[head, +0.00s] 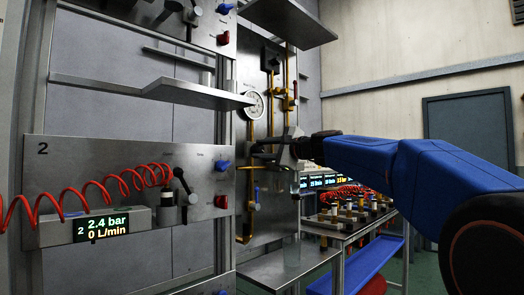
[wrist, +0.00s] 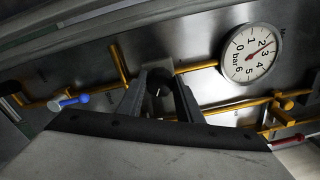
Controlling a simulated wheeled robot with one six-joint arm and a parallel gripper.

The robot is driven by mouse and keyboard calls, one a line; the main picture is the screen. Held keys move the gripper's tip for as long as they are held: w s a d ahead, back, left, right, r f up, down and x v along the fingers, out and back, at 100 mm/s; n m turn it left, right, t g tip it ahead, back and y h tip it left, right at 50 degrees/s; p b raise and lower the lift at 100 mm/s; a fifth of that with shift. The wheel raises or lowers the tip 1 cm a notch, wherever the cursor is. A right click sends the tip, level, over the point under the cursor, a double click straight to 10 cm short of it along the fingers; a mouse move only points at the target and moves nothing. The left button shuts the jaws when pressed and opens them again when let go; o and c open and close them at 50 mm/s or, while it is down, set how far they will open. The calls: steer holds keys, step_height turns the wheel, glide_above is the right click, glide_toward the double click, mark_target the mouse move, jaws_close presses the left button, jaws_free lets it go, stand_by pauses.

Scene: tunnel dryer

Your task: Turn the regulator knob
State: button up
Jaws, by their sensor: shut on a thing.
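The regulator knob (wrist: 157,92) is a dark round knob with a small white mark, on the yellow pipe line of the metal panel. In the wrist view my gripper (wrist: 159,84) has one finger on each side of it and is shut on it. In the head view my gripper (head: 286,147) is at the panel with the yellow pipes, and the knob is hidden there. The round white pressure gauge (wrist: 250,52) is right of the knob, its needle between 2 and 3 bar; it also shows in the head view (head: 253,104).
A display (head: 103,226) reads 2.4 bar and 0 L/min. A blue-handled valve (wrist: 68,101) lies left of the knob and a red handle (wrist: 288,142) lower right.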

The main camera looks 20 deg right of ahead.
steer(key=o, duration=1)
steer(key=shift+o, duration=0.2)
steer(key=v, duration=1.7)
steer(key=shift+s+d, duration=0.15)
steer(key=shift+d, duration=0.05)
